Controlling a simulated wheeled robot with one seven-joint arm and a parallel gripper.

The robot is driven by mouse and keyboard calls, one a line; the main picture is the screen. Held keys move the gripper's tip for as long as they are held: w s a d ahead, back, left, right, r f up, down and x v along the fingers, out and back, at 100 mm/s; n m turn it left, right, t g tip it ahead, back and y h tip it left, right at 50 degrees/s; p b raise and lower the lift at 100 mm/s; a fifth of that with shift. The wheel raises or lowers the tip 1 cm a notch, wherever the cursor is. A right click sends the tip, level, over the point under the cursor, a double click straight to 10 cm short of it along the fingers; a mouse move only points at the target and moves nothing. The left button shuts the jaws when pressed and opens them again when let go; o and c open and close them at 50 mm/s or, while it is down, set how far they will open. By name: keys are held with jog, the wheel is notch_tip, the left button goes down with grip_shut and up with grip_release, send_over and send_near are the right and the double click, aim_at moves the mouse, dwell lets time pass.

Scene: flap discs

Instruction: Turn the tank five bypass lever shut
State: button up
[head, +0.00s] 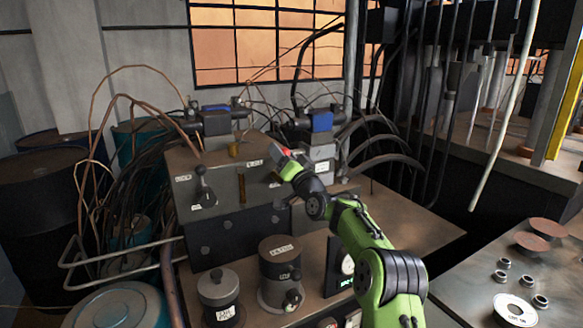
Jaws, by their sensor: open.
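A small lever with a dark knob (203,180) stands roughly upright on the left front of a grey metal control box (222,192). White labels sit near it, but their writing is too small to read, so I cannot tell which lever is tank five's bypass. My gripper (283,168) is at the end of my green arm, at the right end of the box, well to the right of this lever. It appears open and empty. It hides part of the box's right front, and I cannot tell whether it touches anything there.
Two dark canisters, a short one (219,297) and a taller one (280,272), stand on the bench before the box. A dark gauge (340,265) stands beside my arm. Cables and copper tubes crowd behind. Discs (532,242) and small rings lie on the right-hand table.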

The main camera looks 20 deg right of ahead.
jog(key=b+v, duration=0.3)
jog(key=v, duration=1.2)
jog(key=shift+s, duration=0.15)
jog(key=shift+f, duration=0.1)
